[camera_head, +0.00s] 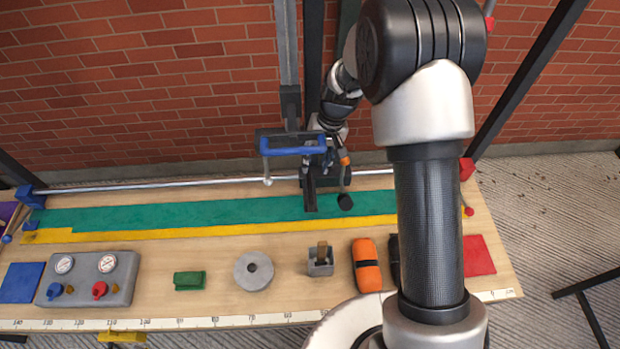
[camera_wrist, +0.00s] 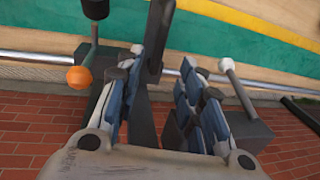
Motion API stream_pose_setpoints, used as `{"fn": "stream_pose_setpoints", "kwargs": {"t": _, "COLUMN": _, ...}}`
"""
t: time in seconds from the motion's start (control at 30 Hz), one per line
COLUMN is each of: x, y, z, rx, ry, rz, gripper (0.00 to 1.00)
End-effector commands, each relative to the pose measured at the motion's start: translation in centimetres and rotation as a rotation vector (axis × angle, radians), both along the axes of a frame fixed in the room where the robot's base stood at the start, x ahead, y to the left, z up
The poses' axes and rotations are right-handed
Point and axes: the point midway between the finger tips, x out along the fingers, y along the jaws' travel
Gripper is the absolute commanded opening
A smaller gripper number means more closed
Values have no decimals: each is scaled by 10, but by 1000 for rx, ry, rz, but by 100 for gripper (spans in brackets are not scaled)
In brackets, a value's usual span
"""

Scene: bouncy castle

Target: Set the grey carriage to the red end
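The grey carriage (camera_head: 312,184) sits on the silver rail near mid-length, with a dark pointer lying over the green strip. In the wrist view its dark upright bar (camera_wrist: 155,40) stands between my fingers. My gripper (camera_head: 322,160) is down at the carriage from the wall side, and its fingers (camera_wrist: 160,60) look apart, with a gap beside the bar. I cannot tell whether the left finger touches it. The red end (camera_head: 467,169) is at the rail's right, partly behind my arm. The blue end (camera_head: 30,197) is at the far left.
Along the bench front are a gauge box (camera_head: 88,279), green block (camera_head: 189,280), grey ring (camera_head: 254,270) and orange item (camera_head: 366,265). A brick wall stands behind.

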Motion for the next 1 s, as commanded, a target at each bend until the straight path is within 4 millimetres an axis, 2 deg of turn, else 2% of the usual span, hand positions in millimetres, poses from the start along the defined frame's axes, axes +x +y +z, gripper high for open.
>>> {"fn": "stream_pose_setpoints", "kwargs": {"t": 0.03, "x": -1, "y": 2, "z": -14, "rx": -1, "ry": 4, "rz": 1, "gripper": 35}}
{"fn": "stream_pose_setpoints", "kwargs": {"t": 0.2, "x": -1, "y": 9, "z": -48, "rx": 0, "ry": 2, "rz": -1, "gripper": 35}}
{"fn": "stream_pose_setpoints", "kwargs": {"t": 0.4, "x": 0, "y": 14, "z": -73, "rx": 0, "ry": 0, "rz": -1, "gripper": 35}}
{"fn": "stream_pose_setpoints", "kwargs": {"t": 0.57, "x": 0, "y": 16, "z": -81, "rx": 0, "ry": -1, "rz": -1, "gripper": 35}}
{"fn": "stream_pose_setpoints", "kwargs": {"t": 0.83, "x": 0, "y": 16, "z": -82, "rx": 0, "ry": -1, "rz": -1, "gripper": 35}}
{"fn": "stream_pose_setpoints", "kwargs": {"t": 1.0, "x": 0, "y": 16, "z": -82, "rx": 0, "ry": -1, "rz": -1, "gripper": 23}}
